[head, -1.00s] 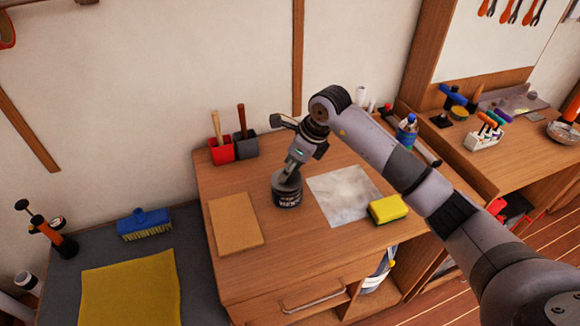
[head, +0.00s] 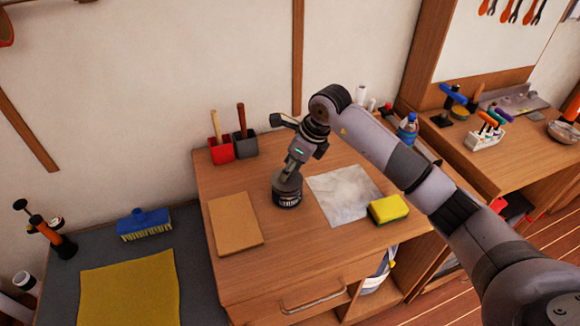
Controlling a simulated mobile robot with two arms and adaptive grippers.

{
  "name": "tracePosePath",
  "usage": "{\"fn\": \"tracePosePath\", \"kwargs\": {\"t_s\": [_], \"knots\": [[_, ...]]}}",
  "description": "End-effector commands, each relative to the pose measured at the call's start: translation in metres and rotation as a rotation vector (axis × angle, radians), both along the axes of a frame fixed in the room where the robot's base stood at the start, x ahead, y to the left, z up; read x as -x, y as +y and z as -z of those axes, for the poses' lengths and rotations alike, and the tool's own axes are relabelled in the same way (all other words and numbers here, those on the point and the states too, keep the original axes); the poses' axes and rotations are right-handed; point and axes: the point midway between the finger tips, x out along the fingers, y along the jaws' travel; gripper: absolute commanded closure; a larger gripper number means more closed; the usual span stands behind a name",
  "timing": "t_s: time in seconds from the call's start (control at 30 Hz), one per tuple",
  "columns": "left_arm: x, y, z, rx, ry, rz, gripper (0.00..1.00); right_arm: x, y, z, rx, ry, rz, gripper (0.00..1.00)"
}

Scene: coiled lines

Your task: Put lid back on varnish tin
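The varnish tin (head: 287,197) is a small dark can with pale lettering, standing upright on the wooden cabinet top. My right gripper (head: 289,172) points down at the top of the tin, its fingertips at the dark lid (head: 288,182). The lid appears to sit on the tin's top, but I cannot tell whether it is pressed in or level. The fingers are small and partly merge with the lid, so their opening is unclear. My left gripper is not in the head view.
A tan board (head: 235,223) lies left of the tin. A grey-white sheet (head: 343,194) and a yellow-green sponge (head: 388,209) lie to its right. Red (head: 221,150) and dark (head: 244,144) brush holders stand at the back. Bare wood lies in front of the tin.

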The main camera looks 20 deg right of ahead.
Motion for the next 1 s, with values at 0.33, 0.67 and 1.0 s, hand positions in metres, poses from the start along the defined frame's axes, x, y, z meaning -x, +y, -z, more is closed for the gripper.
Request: {"fn": "tracePosePath", "kwargs": {"t_s": [0.33,0.67,1.0], "knots": [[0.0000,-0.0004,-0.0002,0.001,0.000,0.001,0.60,0.0000,0.0002,-0.0002,0.000,0.000,0.000,0.51],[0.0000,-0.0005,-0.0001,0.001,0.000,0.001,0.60,0.0001,0.0002,0.0000,0.000,0.000,0.000,0.36],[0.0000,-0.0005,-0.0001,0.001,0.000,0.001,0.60,0.0001,0.0002,0.0001,0.000,0.000,0.000,0.21]]}}
